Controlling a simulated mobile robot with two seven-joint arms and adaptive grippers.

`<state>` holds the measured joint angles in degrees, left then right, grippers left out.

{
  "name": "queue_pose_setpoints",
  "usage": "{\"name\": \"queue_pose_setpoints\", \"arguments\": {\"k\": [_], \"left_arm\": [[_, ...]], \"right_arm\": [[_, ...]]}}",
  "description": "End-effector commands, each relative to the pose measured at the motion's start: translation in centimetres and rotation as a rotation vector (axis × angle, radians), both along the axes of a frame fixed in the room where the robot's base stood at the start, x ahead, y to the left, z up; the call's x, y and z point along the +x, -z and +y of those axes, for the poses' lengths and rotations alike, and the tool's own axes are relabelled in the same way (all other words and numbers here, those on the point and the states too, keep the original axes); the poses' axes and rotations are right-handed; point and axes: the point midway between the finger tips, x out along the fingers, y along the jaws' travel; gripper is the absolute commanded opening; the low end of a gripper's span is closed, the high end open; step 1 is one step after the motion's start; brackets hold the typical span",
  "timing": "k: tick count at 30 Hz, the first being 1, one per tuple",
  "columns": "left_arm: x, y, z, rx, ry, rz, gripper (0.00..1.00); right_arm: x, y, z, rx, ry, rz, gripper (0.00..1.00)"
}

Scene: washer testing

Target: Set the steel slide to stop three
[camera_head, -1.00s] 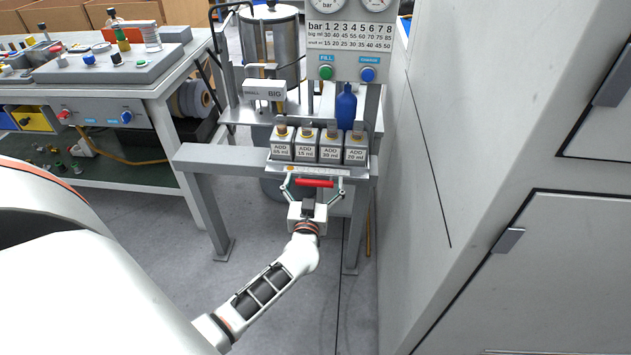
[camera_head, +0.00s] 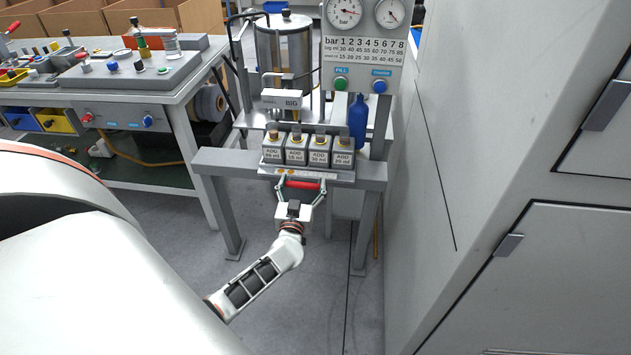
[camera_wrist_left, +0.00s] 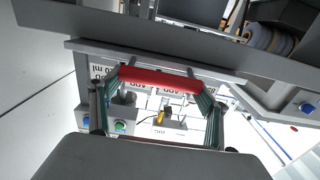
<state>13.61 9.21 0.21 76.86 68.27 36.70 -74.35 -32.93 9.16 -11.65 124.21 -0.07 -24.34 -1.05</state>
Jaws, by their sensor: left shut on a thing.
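My left gripper (camera_head: 302,190) is shut on this handle, with a finger at each end. The red handle also shows across the middle of the left wrist view (camera_wrist_left: 158,80), between the two fingers. A strip with an orange dot lies along the slide's front, but its marks are too small to read. My right gripper is not in view.
The beam (camera_head: 208,160) has bare length left of the slide and a little at the right. A blue bottle (camera_head: 358,122) and a gauge panel (camera_head: 362,45) stand behind. A white cabinet (camera_head: 470,150) is close on the right. A workbench (camera_head: 150,90) is at the left.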

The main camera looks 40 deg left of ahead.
Motion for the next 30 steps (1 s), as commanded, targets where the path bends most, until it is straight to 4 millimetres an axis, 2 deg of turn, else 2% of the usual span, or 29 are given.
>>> {"name": "queue_pose_setpoints", "arguments": {"k": [1, 6, 12, 18, 28, 29, 30], "left_arm": [[-0.5, -0.8, 1.2, 0.003, -0.005, -0.006, 0.37], [-2.2, -0.5, 3.8, 0.002, -0.004, -0.003, 0.37], [-3.5, -0.2, 5.7, -0.001, -0.004, -0.003, 0.37], [-3.9, 0.0, 6.4, -0.002, -0.002, -0.002, 0.37], [-3.9, 0.1, 6.4, -0.004, 0.0, -0.001, 0.37], [-3.9, 0.1, 6.4, -0.004, 0.0, -0.001, 0.83], [-3.9, 0.1, 6.3, -0.004, 0.0, -0.001, 0.93]], "right_arm": [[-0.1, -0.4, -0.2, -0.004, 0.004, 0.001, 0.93], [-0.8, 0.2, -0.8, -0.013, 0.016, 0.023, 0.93], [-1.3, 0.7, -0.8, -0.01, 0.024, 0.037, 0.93], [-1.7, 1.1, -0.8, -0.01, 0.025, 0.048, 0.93], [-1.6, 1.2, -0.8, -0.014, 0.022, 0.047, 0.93], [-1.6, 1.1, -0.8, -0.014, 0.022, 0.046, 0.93], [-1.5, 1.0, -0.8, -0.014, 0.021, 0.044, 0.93]]}}
